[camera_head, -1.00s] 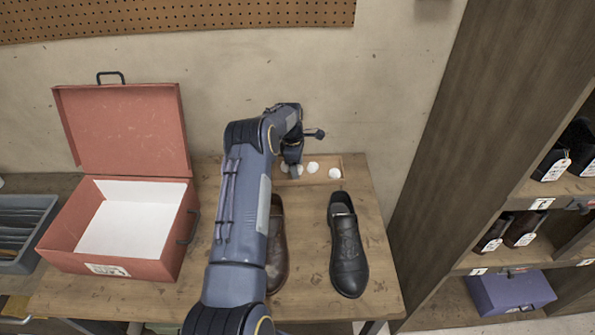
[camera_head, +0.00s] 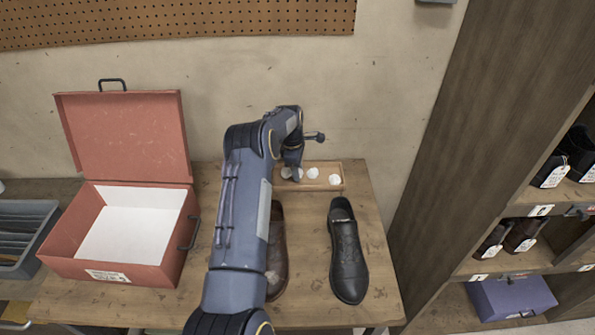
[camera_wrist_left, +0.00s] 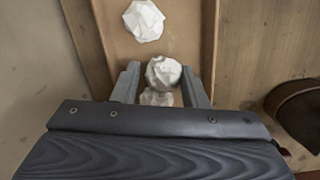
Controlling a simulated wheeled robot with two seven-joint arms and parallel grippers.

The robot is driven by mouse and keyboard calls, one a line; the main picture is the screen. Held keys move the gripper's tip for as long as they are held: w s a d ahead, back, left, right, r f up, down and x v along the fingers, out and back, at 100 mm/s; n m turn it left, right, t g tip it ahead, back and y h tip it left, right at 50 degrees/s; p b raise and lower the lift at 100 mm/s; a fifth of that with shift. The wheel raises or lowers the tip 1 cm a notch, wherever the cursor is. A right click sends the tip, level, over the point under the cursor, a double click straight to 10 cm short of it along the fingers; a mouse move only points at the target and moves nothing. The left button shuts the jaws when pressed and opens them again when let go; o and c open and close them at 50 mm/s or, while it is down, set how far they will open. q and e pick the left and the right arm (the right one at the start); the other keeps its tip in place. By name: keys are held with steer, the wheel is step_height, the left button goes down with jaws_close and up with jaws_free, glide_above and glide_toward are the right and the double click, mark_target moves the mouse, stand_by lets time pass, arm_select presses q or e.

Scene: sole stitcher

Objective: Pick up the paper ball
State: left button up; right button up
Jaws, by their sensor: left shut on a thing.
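My left gripper (camera_head: 292,176) reaches down into a shallow wooden tray (camera_head: 322,188) at the back of the workbench. In the left wrist view its two fingers (camera_wrist_left: 161,82) are shut on a crumpled white paper ball (camera_wrist_left: 163,71), with one finger on each side of it. Another white crumpled shape (camera_wrist_left: 156,98) shows just behind that ball, partly hidden by the gripper body. A loose paper ball (camera_wrist_left: 144,20) lies in the tray ahead of the fingers. In the head view two paper balls (camera_head: 313,172) (camera_head: 335,179) lie right of the gripper. My right gripper is out of view.
A dark shoe (camera_head: 347,255) stands on the workbench (camera_head: 385,285) in front of the tray. A brown shoe (camera_head: 277,262) is partly hidden by my left arm. An open red box (camera_head: 165,258) stands at left. A wooden shelf (camera_head: 470,150) rises at right.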

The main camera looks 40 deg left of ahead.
arm_select(q)
steer(key=s+d+r+p, duration=0.1)
steer(key=s+d+r, duration=0.2)
steer(key=s+r, duration=0.3)
steer(key=s+d+r+p, duration=0.1)
steer(key=s+d+r, duration=0.2)
steer(key=s+r, duration=0.2)
steer(key=shift+s+d+r+p, duration=0.25)
steer(key=shift+s+r+p, duration=0.15)
steer(key=shift+s, duration=0.3)
